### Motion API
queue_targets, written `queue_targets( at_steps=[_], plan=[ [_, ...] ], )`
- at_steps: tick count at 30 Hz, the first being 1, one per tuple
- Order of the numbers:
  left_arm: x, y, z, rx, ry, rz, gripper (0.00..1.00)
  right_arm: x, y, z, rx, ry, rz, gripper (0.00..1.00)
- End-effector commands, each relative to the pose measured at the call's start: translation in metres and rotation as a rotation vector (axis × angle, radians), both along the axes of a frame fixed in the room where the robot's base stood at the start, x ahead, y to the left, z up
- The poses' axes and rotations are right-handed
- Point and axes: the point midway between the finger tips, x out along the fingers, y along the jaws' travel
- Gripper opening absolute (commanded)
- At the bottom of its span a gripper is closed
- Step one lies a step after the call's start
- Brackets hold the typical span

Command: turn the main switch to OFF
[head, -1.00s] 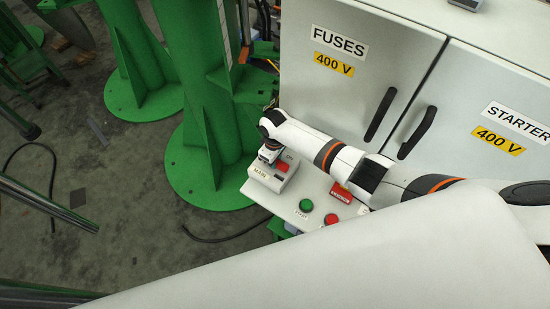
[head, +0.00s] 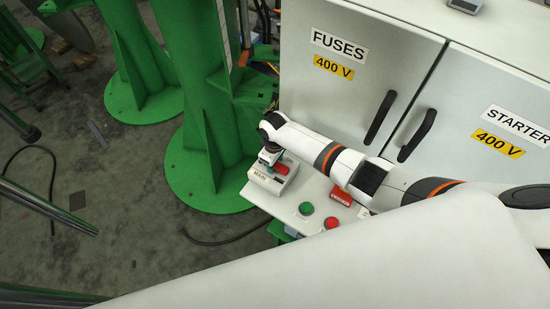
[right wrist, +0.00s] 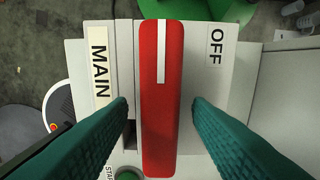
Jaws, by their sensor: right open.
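The main switch is a red handle with a white line (right wrist: 161,105) on a light grey box (head: 262,183). In the right wrist view, the handle runs up and down the picture, with a MAIN label (right wrist: 100,72) on its left and an OFF label (right wrist: 216,48) on its right. My right gripper (right wrist: 160,108) is open, with one teal finger on each side of the handle. A gap shows between the handle and the right finger. In the head view, the right gripper (head: 269,160) points down over the box and hides part of the switch. My left gripper is not in view.
A green button (head: 306,208) and a red button (head: 331,222) are on the panel beside the box. A grey cabinet (head: 300,90) with black handles stands behind my right arm. A green column (head: 190,110) stands close on the left.

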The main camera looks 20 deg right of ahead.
Motion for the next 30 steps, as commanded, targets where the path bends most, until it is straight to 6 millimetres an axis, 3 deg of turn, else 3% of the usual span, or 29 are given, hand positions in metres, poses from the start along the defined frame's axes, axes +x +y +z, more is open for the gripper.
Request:
queue_targets(
  at_steps=[5, 19, 24, 30],
  plan=[
    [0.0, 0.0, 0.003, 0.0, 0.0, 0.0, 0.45, 0.001, 0.0, 0.016, 0.002, -0.002, 0.001, 0.45],
    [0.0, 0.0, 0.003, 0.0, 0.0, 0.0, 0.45, 0.001, 0.0, 0.104, 0.0, -0.003, 0.001, 0.45],
    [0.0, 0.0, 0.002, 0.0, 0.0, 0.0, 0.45, 0.0, 0.0, 0.117, 0.0, -0.001, 0.0, 0.45],
    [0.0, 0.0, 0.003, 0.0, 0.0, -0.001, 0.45, 0.0, 0.0, 0.12, 0.0, 0.0, 0.0, 0.45]
  ],
)
